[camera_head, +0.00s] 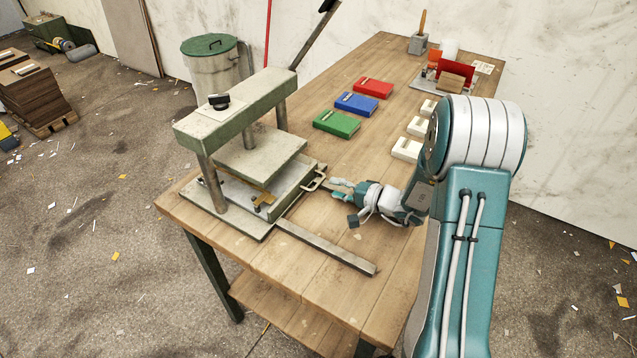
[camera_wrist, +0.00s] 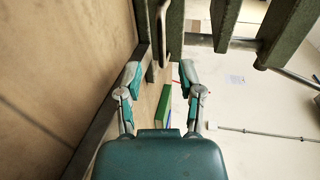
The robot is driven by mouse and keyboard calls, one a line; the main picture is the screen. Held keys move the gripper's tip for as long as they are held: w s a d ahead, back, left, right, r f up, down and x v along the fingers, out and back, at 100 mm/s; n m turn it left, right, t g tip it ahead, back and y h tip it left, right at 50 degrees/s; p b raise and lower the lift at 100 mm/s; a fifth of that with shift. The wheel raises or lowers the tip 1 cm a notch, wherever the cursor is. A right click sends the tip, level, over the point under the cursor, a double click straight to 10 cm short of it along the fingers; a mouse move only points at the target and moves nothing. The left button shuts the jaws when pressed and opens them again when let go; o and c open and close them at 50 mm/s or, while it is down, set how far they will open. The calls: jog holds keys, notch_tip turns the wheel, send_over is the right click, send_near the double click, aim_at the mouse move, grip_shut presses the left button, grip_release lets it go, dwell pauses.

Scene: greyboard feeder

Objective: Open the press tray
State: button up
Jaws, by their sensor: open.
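The press (camera_head: 235,110) stands at the left end of the wooden table, with a green top beam on posts. Its low metal press tray (camera_head: 292,196) sits under the raised plate, within the frame. A metal loop handle (camera_head: 314,181) is on the tray's right side. My gripper (camera_head: 347,203) is open and empty, just right of the handle, its fingers pointing toward the press. In the wrist view, my gripper (camera_wrist: 160,71) has its two fingers spread, and the handle (camera_wrist: 163,48) shows ahead between them. I cannot tell whether they touch.
A metal rail (camera_head: 325,248) runs right from the press along the table top (camera_head: 325,220). Green (camera_head: 337,124), blue (camera_head: 357,103) and red (camera_head: 374,88) blocks lie farther back, with several white blocks (camera_head: 407,149) to their right. A lidded bin (camera_head: 213,70) stands behind the press.

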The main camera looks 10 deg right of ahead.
aim_at(319, 182)
jog(key=x, duration=0.5)
jog(key=shift+w+a, duration=0.25)
jog(key=shift+w, duration=0.1)
grip_shut()
